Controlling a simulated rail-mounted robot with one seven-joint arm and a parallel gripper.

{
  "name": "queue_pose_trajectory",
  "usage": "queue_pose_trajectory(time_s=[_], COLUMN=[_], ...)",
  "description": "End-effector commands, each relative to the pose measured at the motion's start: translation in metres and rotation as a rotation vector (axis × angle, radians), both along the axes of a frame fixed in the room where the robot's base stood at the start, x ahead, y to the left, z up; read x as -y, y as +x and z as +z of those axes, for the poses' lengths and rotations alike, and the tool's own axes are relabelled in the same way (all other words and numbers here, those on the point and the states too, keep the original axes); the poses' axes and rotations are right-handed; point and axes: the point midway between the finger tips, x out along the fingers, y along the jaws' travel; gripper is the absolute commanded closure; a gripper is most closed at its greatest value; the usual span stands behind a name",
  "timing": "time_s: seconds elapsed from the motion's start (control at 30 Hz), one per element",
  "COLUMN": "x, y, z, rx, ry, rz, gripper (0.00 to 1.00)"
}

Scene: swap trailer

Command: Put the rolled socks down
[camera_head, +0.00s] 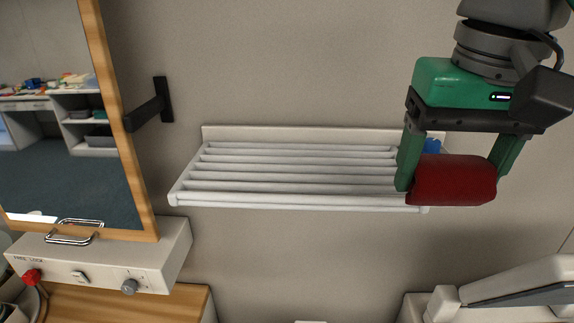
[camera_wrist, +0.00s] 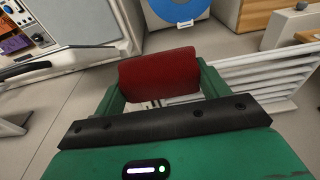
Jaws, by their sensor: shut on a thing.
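The rolled socks (camera_head: 454,181) are a dark red bundle between the two green fingers of my gripper (camera_head: 452,172), at the right of the head view. My gripper is shut on them and holds them in front of the right end of a white slatted rack (camera_head: 290,178). In the wrist view the rolled socks (camera_wrist: 160,75) sit between the fingers of my gripper (camera_wrist: 158,85), with the rack (camera_wrist: 265,75) to their right. I cannot tell whether the socks touch the rack. The rack's right end is partly hidden by the gripper and socks.
The rack's visible slats are bare. A wood-framed mirror or window (camera_head: 125,125) stands left of it, above a white control box (camera_head: 110,252) with a red knob. A white hinged part (camera_head: 510,285) is at lower right. A blue disc (camera_wrist: 180,8) shows in the wrist view.

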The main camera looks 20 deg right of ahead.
Motion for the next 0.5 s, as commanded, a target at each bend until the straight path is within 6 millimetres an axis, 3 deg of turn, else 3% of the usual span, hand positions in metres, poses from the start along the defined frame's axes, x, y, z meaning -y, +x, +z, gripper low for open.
queue_pose_trajectory(time_s=[0.13, 0.5], x=[-0.011, -0.064], y=[0.018, 0.115], z=[0.000, -0.009], rx=[0.000, -0.002], ry=[0.001, 0.003], rz=[0.006, 0.004], gripper=[0.48, 0.48])
